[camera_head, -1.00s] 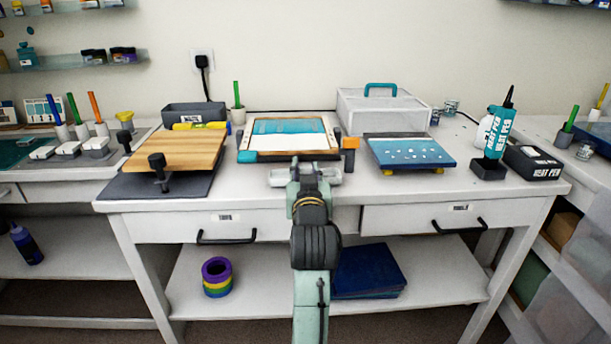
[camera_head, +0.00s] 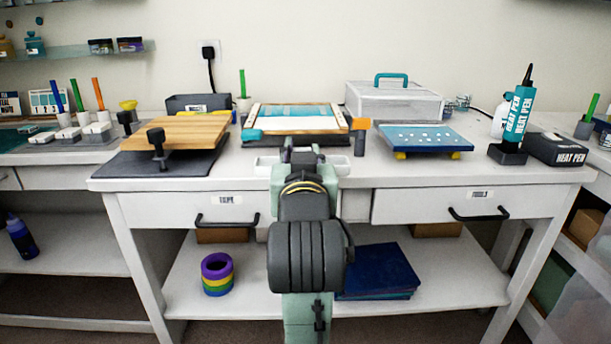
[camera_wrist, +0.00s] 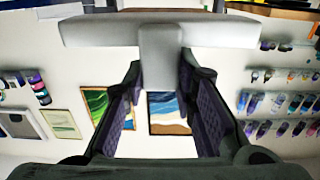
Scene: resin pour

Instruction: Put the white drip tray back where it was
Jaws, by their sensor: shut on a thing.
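The white drip tray (camera_head: 264,166) shows in the head view at the front edge of the table, below the framed blue-and-white panel (camera_head: 300,118). My arm hides its middle. My gripper (camera_head: 304,158) reaches it from the front. In the wrist view the tray (camera_wrist: 110,31) spans the top as a pale bar, with a stem (camera_wrist: 160,62) running down between the fingers of my gripper (camera_wrist: 160,98). The fingers are shut on that stem. I cannot tell whether the tray touches the table.
A wooden board (camera_head: 182,130) on a dark mat lies at left. A blue panel (camera_head: 425,137) on yellow supports, a clear box (camera_head: 395,103) with a teal handle and a teal heat pen (camera_head: 519,120) are at right. An orange-topped post (camera_head: 360,134) stands close right of the tray.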

